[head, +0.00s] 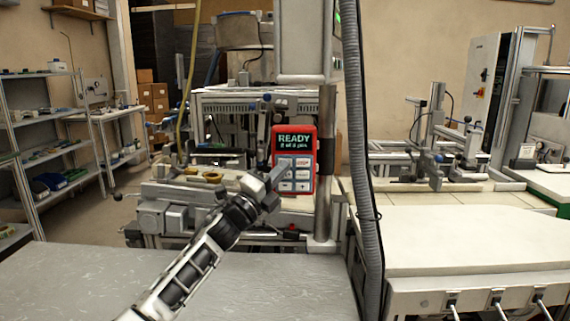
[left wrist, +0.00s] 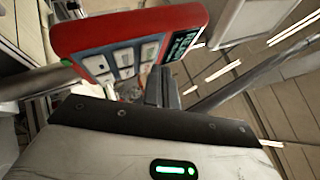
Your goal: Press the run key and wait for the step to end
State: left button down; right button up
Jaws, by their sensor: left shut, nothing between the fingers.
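A red control box (head: 294,160) with a dark screen and several pale keys is mounted on the machine in the middle of the head view. Its screen (head: 295,142) reads READY in green, with a smaller line below. The box also shows at the top of the left wrist view (left wrist: 125,50), tilted. My left gripper (head: 279,172) is shut and empty, right in front of the box's left keys. In the left wrist view its fingers (left wrist: 160,88) reach the box's lower edge; I cannot tell whether they touch a key. My right gripper is not in view.
A grey corrugated hose (head: 364,150) hangs right of the box, beside a metal post (head: 327,150). A grey table (head: 285,280) fills the front, and a pale worktop (head: 470,235) lies at right. Shelves (head: 40,150) stand at far left.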

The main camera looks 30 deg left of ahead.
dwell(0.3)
pick_arm(q)
jog(key=shift+w+a, duration=0.2)
jog(key=shift+w, duration=0.2)
